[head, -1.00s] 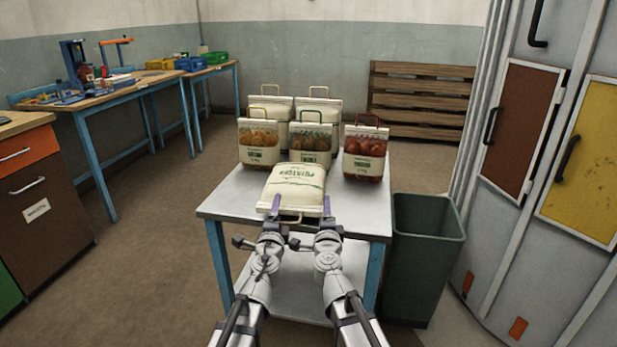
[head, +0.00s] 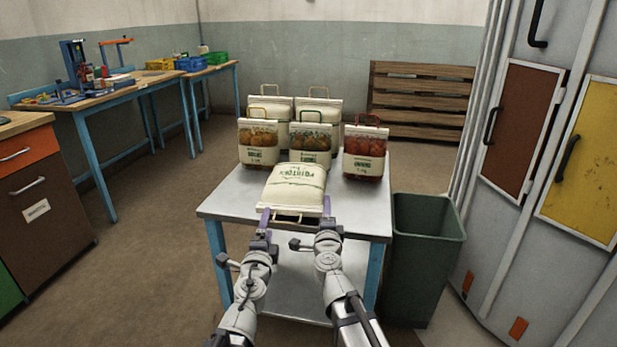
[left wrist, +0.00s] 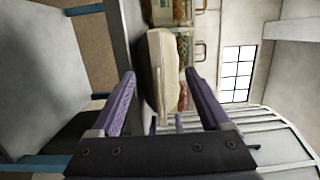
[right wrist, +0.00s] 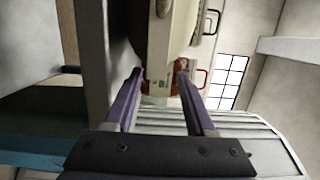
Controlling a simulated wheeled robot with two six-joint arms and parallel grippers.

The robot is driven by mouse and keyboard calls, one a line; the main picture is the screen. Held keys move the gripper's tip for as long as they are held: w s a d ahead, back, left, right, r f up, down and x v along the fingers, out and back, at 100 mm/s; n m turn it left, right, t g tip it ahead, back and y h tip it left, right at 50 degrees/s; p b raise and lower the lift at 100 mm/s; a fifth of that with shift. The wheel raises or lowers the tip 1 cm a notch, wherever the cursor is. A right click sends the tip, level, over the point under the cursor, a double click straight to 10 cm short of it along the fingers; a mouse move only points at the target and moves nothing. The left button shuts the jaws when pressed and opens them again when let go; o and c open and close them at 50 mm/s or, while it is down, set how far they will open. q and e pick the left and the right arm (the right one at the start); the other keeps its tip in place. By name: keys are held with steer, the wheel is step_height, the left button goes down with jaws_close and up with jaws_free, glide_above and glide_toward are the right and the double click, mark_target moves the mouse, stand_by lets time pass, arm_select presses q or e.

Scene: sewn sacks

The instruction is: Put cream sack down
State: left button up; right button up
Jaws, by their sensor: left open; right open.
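The cream sack (head: 295,188) with green print lies flat on the front part of the grey table (head: 232,200), its handle toward me. My left gripper (head: 268,217) is open at the sack's near left corner. In the left wrist view the sack (left wrist: 163,75) stands beyond the open, empty fingers (left wrist: 158,95). My right gripper (head: 328,207) is at the near right corner. In the right wrist view its fingers (right wrist: 160,90) are apart, with the sack's edge (right wrist: 160,50) between or just beyond them; I cannot tell which.
Several upright sacks stand behind it, among them one with orange contents (head: 258,140), one with a green handle (head: 310,143) and one with red contents (head: 364,152). A green bin (head: 425,260) stands right of the table. Grey lockers (head: 530,150) are at the right.

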steer(key=o, duration=0.4)
steer(key=s, duration=0.7)
steer(key=shift+s+a, duration=0.25)
steer(key=shift+a, duration=0.1)
